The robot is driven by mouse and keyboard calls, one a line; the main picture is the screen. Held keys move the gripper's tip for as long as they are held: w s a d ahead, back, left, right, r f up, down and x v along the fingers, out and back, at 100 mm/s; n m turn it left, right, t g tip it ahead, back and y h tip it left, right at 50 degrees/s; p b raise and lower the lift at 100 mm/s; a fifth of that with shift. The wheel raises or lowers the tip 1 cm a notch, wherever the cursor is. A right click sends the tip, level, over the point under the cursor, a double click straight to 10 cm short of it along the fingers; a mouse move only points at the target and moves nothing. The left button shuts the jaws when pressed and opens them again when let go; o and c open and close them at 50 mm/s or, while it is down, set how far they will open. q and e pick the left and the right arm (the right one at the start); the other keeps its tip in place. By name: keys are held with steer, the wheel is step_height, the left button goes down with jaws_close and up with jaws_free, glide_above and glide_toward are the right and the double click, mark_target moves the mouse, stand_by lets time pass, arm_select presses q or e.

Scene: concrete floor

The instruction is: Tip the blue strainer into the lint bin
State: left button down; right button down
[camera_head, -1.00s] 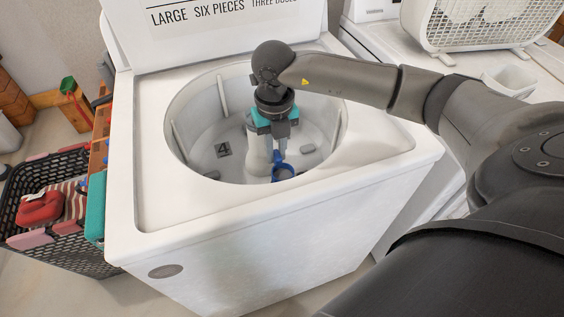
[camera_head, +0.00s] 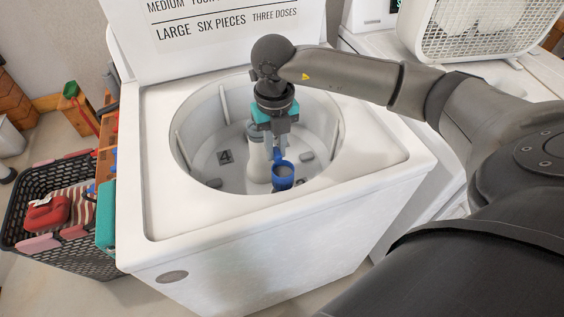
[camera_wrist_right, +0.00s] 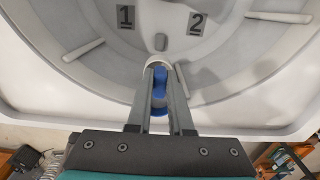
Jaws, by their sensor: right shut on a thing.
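The blue strainer (camera_head: 283,177) is a small cup with a loop handle, inside the white washer drum (camera_head: 215,125). My right gripper (camera_head: 278,152) points down into the drum, shut on the strainer's handle. The right wrist view shows the blue strainer (camera_wrist_right: 159,90) between and behind the fingers of my right gripper (camera_wrist_right: 160,72), with the drum floor beyond. The strainer's contents cannot be made out. I cannot pick out a lint bin for certain now. My left gripper is not in view.
The washer's rim (camera_head: 290,212) surrounds the drum opening, and a pale centre post stands close to the gripper. The raised lid (camera_head: 225,40) is behind. A black laundry basket (camera_head: 70,262) stands left. A white box fan (camera_head: 470,28) sits on the machine at right.

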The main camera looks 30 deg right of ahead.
steer(key=shift+r+p, duration=2.85)
steer(key=shift+r, duration=0.95)
steer(key=shift+f, duration=0.1)
